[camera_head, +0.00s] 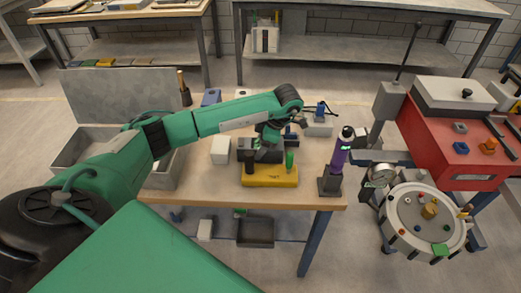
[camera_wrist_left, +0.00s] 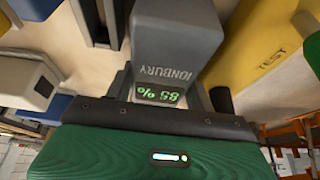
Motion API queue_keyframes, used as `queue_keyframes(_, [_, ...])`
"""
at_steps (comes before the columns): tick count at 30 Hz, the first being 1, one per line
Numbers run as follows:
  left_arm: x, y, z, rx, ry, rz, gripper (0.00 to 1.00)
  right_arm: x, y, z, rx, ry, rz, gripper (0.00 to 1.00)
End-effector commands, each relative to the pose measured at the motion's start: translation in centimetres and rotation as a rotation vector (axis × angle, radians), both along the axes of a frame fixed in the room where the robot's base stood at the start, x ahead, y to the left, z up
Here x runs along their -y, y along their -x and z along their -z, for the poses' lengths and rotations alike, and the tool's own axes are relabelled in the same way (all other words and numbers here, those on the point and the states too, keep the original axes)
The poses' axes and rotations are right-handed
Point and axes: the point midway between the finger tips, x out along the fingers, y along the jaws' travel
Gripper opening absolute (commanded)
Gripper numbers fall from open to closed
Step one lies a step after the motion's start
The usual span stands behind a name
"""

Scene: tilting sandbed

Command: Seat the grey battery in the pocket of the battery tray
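My left gripper (camera_head: 266,150) is over the workbench, pointing down just behind a yellow block (camera_head: 270,177). The grey battery (camera_wrist_left: 178,35), marked IONBURY with a green 85% display, sits between its fingers in the left wrist view, its display end close to the gripper body. The fingers appear closed on its sides. The yellow block, marked TEST, also shows in the left wrist view (camera_wrist_left: 262,45) beside the battery. Dark grey parts behind the yellow block are mostly covered by the gripper; I cannot make out the tray's pocket. My right gripper is not in view.
A black and a green upright (camera_head: 289,160) stand at the yellow block. A white box (camera_head: 220,150) is left of it, and a purple bottle-like item (camera_head: 339,155) on a dark stand is right. A grey bin (camera_head: 82,147) lies left; a red machine (camera_head: 455,135) stands right.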

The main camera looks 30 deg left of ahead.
Motion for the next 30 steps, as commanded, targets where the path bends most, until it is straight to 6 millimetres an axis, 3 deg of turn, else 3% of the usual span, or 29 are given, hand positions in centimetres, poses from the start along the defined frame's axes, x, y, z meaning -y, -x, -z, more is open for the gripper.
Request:
queue_keyframes(1, [0.0,0.0,0.0,0.000,0.000,0.000,0.22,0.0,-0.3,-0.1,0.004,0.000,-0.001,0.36])
queue_keyframes(5, [0.0,0.0,0.0,0.000,0.000,0.000,0.00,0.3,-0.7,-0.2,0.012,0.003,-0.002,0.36])
queue_keyframes(19, [0.0,-0.2,-1.2,0.005,0.001,-0.001,0.00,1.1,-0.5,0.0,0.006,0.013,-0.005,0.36])
queue_keyframes(30, [-0.1,-0.2,-7.0,0.008,-0.001,0.001,0.00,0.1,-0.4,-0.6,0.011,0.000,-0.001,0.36])
